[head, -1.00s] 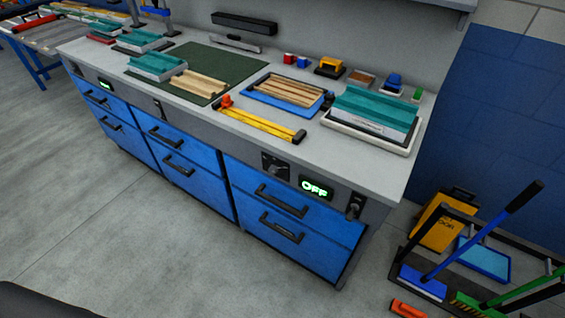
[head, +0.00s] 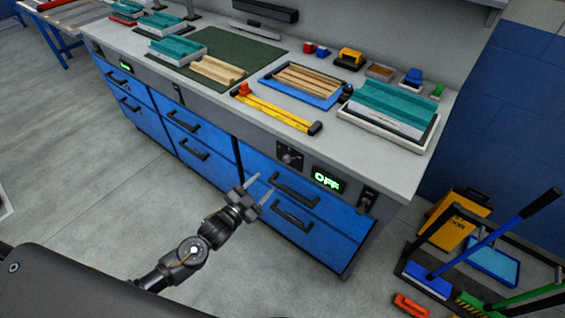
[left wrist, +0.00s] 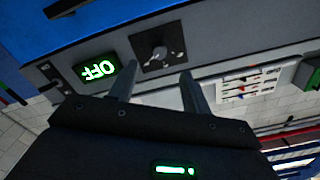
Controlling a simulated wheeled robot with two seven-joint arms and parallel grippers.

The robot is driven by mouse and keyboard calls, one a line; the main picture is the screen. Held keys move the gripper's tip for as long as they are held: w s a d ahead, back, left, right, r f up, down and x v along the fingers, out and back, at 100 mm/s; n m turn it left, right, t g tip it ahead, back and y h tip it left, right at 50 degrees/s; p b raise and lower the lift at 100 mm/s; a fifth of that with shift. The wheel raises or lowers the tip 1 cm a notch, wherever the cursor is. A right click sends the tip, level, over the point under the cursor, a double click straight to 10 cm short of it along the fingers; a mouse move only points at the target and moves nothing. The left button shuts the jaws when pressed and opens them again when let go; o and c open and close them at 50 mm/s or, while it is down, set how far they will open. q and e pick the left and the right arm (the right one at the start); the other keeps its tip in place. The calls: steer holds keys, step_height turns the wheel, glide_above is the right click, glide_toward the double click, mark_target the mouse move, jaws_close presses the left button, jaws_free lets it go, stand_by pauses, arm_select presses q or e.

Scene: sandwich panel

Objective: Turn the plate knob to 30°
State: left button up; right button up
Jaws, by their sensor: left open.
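The knob (head: 288,157) is a small dark dial on a black square plate in the grey front strip of the bench, left of a lit display (head: 327,180) reading OFF. In the left wrist view the knob (left wrist: 159,52) shows beyond the fingertips, roughly between them, and the display (left wrist: 97,69) appears upside down. My left gripper (head: 263,186) is open and empty, in front of the blue drawers, below and left of the knob and apart from it. Its fingers also show in the left wrist view (left wrist: 160,76). The knob's angle is too small to read. My right gripper is not in view.
Blue drawers with black handles (head: 295,188) lie under the strip. A dark switch (head: 367,199) is right of the display. The benchtop (head: 220,100) holds trays, teal blocks and a yellow tool (head: 275,112). A yellow bin (head: 457,220) and brooms stand at right.

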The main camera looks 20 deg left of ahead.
mark_target(285, 161)
arm_select(q)
steer(key=x, duration=0.7)
steer(key=r+x, duration=0.1)
steer(key=x, duration=0.3)
steer(key=shift+d+r+p, duration=0.1)
steer(key=shift+d+p, duration=0.05)
steer(key=shift+p, duration=0.25)
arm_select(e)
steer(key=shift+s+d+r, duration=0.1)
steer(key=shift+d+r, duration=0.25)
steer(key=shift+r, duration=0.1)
arm_select(q)
steer(key=shift+s, duration=0.1)
steer(key=c, duration=1)
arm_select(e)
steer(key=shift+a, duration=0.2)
